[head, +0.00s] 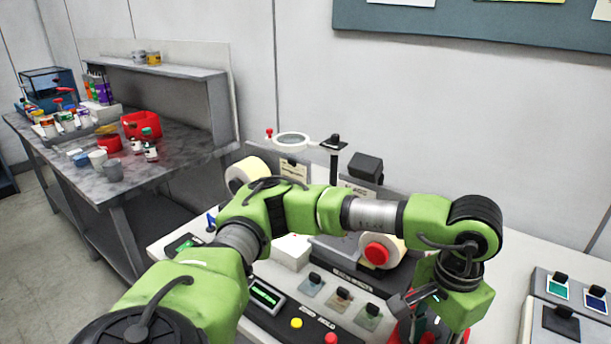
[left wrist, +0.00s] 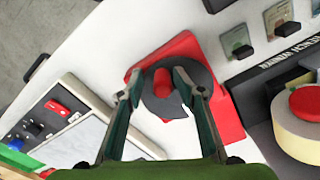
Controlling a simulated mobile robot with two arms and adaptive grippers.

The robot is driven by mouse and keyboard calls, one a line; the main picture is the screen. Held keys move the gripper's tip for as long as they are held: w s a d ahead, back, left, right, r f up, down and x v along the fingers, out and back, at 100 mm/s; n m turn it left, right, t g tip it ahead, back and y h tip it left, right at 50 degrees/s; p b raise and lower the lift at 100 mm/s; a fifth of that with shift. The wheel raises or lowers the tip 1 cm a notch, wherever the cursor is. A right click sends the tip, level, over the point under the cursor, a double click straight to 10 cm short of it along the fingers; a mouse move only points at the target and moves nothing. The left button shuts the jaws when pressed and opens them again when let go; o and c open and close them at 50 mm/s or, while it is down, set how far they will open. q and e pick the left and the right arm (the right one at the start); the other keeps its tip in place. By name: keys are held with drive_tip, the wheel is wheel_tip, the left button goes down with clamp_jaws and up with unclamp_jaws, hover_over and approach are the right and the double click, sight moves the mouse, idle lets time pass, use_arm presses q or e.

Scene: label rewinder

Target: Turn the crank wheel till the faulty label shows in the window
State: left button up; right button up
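The crank wheel (left wrist: 196,90) is a dark grey disc with a red upright knob (left wrist: 163,83) on a red base (left wrist: 229,117) in the left wrist view. My left gripper (left wrist: 160,78) is open, with one finger on each side of the knob and a gap visible. In the head view my left gripper (head: 424,304) points down over the crank and hides most of it. A label roll with a red hub (head: 377,252) and another roll (head: 246,173) sit on the rewinder. My arm covers the middle of the machine, and I cannot make out the window. My right gripper is not in view.
A magnifier (head: 291,140) stands on a post behind my arm. The front panel has a green display (head: 266,294), a yellow button (head: 296,323) and a red button (head: 331,338). A control box (head: 562,322) is at right. A cluttered side bench (head: 180,156) stands at left.

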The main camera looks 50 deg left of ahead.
use_arm(q)
drive_tip(key=shift+r+p, duration=2)
drive_tip(key=shift+r, duration=2.55)
